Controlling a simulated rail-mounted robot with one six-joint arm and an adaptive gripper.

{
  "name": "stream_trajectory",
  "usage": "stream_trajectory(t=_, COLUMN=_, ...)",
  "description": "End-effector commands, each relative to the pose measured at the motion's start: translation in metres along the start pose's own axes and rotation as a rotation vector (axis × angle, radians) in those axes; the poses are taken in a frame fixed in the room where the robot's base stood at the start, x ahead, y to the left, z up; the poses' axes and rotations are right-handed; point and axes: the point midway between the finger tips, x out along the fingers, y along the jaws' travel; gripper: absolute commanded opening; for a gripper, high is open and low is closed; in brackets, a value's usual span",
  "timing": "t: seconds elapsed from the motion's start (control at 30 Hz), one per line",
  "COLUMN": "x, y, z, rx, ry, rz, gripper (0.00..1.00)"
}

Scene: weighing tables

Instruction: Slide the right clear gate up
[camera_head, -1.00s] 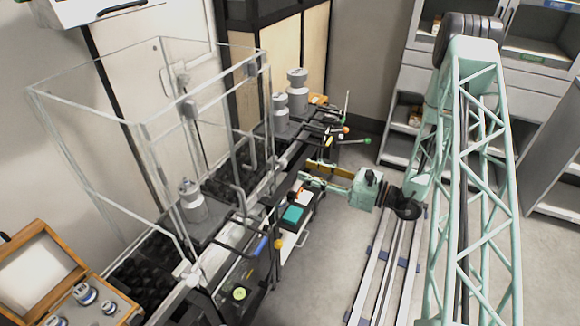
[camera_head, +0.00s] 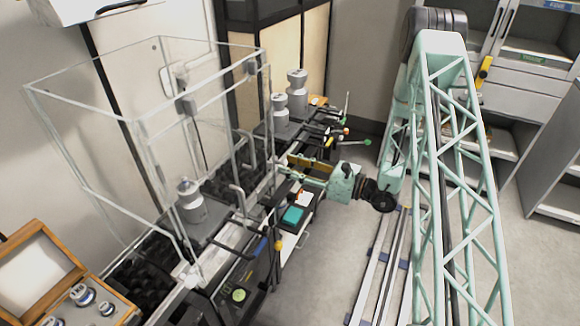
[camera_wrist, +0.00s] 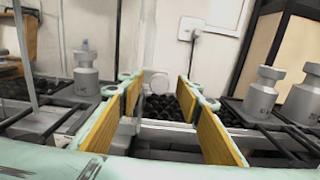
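A clear box with thin pale edges (camera_head: 136,126) stands on the weighing table at the left in the head view. Its right clear side, which I take as the right gate (camera_head: 212,125), faces the aisle and looks down at its base. A grey bent bar (camera_head: 240,195) stands close to its lower edge. My gripper (camera_head: 284,169) reaches from the right to the table edge, just right of the box. In the wrist view my gripper (camera_wrist: 165,85) is open, its yellow-padded fingers wide apart. Dark bumpy material shows between them. I cannot tell whether either finger touches the gate.
An open wooden weight case (camera_head: 112,294) lies at the lower left. Rods with coloured knobs (camera_head: 367,142) stick out from the table edge. Open floor (camera_head: 330,265) lies right of the table.

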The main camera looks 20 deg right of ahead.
Motion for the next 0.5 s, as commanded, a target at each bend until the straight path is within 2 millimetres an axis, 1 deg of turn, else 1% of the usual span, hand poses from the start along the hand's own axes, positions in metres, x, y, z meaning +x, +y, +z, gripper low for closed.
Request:
stream_trajectory(t=0.33, x=0.0013, y=0.0, z=0.0, rx=0.0, ry=0.0, rz=0.0, gripper=0.32)
stream_trajectory(t=0.37, x=0.0013, y=0.0001, z=0.0, rx=0.0, ry=0.0, rz=0.0, gripper=0.3)
stream_trajectory(t=0.5, x=0.0012, y=0.0001, z=0.0, rx=0.0, ry=0.0, rz=0.0, gripper=0.18)
